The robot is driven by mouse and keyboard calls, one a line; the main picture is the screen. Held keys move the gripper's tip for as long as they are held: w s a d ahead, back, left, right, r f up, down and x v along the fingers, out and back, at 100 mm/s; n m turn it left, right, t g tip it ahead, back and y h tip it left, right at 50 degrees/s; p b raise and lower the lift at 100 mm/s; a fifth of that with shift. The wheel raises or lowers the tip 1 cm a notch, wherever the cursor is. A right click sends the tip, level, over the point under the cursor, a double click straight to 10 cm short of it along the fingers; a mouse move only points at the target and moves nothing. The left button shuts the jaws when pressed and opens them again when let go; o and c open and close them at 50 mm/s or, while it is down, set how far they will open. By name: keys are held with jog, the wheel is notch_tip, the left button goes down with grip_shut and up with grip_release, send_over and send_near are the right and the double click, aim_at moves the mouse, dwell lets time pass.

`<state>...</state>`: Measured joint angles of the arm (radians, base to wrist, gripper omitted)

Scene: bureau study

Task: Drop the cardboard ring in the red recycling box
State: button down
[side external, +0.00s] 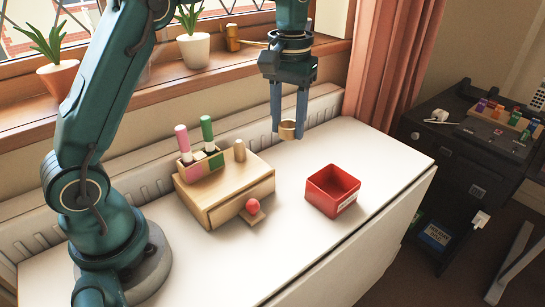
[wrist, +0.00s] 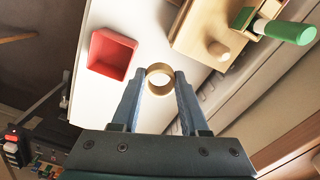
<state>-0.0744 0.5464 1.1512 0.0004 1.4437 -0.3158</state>
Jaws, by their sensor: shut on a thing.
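My gripper (side external: 289,128) is shut on the cardboard ring (side external: 287,130), a short tan tube, and holds it above the white table. In the wrist view the ring (wrist: 160,71) sits between the two fingertips (wrist: 160,78), its opening facing the camera. The red recycling box (side external: 332,190) stands on the table, to the right of and below the gripper in the side view. It is open at the top and its visible inside looks empty. In the wrist view the red box (wrist: 112,54) lies to the left of the ring, apart from it.
A wooden drawer box (side external: 225,190) stands left of the red box, with green and pink markers in a holder and a small peg on top. Potted plants (side external: 195,50) line the windowsill. The table's right end is clear.

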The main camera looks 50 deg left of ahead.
send_over(309, 198)
notch_tip(309, 198, down, 4)
jog(key=shift+w+a+f, duration=0.15)
jog(key=shift+w+f, duration=0.05)
jog(key=shift+f, duration=0.7)
jog(key=shift+w+a+f, duration=0.1)
jog(key=shift+w+f, duration=0.05)
jog(key=shift+f, duration=0.7)
jog(key=shift+f, duration=0.35)
jog(key=shift+c, duration=2.1)
grip_release()
jog(key=shift+r, duration=0.1)
